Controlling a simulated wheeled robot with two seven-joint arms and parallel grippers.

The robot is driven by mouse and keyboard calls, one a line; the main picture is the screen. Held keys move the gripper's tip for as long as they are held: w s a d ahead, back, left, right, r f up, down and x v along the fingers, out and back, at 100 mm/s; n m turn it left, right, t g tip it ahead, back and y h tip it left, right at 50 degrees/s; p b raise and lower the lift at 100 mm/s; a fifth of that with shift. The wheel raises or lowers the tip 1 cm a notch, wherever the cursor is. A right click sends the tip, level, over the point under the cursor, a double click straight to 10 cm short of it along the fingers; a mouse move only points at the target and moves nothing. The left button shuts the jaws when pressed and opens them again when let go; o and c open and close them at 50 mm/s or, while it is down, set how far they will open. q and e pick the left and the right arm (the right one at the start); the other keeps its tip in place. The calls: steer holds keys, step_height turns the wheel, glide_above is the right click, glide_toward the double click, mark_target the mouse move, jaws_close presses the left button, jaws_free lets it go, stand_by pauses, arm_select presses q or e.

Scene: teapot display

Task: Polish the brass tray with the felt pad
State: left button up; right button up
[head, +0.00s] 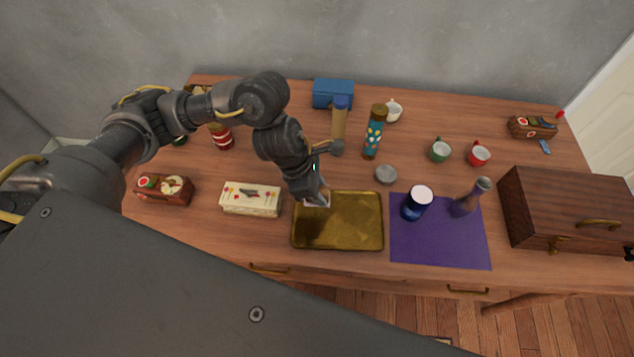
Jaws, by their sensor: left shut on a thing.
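The brass tray (345,232) lies flat near the front middle of the wooden table, its golden surface bare and mottled. My left gripper (319,197) points down at the tray's back left corner. It is shut on a small pale thing, apparently the felt pad (317,203), which is mostly hidden under the fingers. The pad is at or just above the tray's back edge; I cannot tell whether it touches. My right gripper is not in view.
A pale decorated box (250,199) stands close left of the tray. A grey dish (386,174), a teal bottle (374,138) and a wooden chest (560,210) stand around.

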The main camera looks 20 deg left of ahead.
arm_select(q)
steer(key=shift+a+r+m, duration=0.15)
steer(key=shift+m, duration=0.35)
